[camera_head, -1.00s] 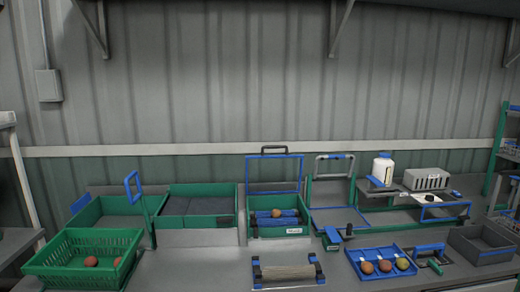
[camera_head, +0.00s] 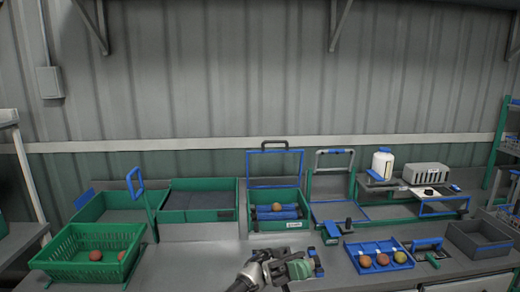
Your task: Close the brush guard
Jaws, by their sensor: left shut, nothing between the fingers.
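The brush guard (camera_head: 301,166), a blue frame with a dark handle on top, stands upright and open at the back of a green box (camera_head: 249,213). Inside that box are blue brush rollers (camera_head: 290,213) with a reddish tomato (camera_head: 278,208) on them. My left gripper (camera_head: 303,268) is in front of the box, low over the bench and apart from the guard. It is shut and empty. My right gripper is not in view.
A roller stand, its dark end (camera_head: 317,265) showing, is mostly hidden by my left gripper. A blue tray (camera_head: 350,257) with several tomatoes lies to the right. A green basket (camera_head: 75,268) stands at the left. A framed stand (camera_head: 312,187) is right of the guard.

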